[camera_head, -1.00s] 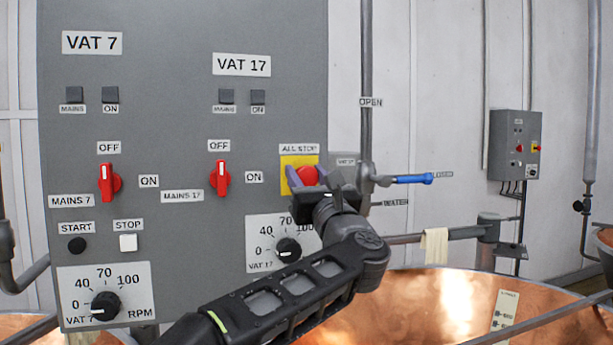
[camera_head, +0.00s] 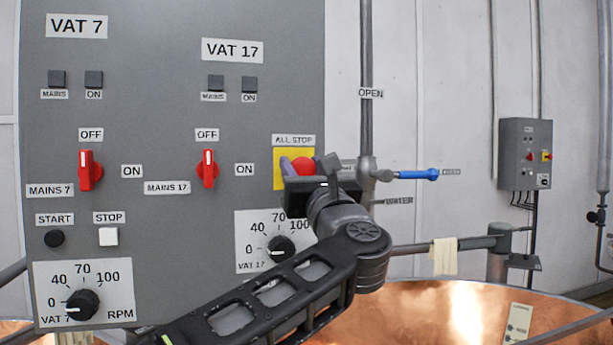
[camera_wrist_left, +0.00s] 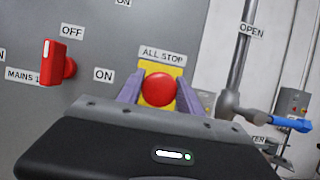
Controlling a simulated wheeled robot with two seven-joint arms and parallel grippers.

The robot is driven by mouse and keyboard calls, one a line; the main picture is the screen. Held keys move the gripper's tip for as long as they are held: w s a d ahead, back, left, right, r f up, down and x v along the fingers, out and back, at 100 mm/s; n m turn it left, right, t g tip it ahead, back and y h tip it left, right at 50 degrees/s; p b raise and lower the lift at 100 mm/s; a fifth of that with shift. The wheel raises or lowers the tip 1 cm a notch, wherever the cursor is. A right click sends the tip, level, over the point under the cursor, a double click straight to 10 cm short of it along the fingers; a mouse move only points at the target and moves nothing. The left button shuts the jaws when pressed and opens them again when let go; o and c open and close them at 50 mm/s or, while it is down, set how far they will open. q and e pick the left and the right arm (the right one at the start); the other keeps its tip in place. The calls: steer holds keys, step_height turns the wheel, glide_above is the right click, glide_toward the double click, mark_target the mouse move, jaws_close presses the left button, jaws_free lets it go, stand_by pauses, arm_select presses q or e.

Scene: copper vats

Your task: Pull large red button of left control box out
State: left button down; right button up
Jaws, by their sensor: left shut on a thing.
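The left control box (camera_head: 140,130) is a large grey panel filling the left of the head view. Its large red button (camera_head: 304,166) sits on a yellow square under the ALL STOP label, near the panel's right edge. In the left wrist view the red button (camera_wrist_left: 159,90) shows between two purple fingers. My left gripper (camera_head: 302,168) is shut on the red button, one finger at each side. The gripper body hides the lower part of the yellow square. My right gripper is not in view.
Red switches (camera_head: 207,169) and a black dial (camera_head: 281,249) are on the same panel. A blue-handled valve (camera_head: 416,174) on a vertical pipe stands just right of the gripper. A copper vat (camera_head: 440,305) lies below. A smaller box (camera_head: 525,154) hangs on the far wall.

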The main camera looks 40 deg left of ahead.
arm_select(q)
steer(key=c, duration=1.1)
jaws_free()
steer(key=shift+d, duration=0.1)
steer(key=shift+c, duration=0.2)
steer(key=o, duration=0.3)
steer(key=shift+s+d, duration=0.1)
steer(key=shift+d, duration=0.05)
steer(key=b+v, duration=0.4)
steer(key=v, duration=0.3)
steer(key=shift+s+d+f, duration=0.1)
steer(key=shift+s+d, duration=0.05)
steer(key=shift+s, duration=0.05)
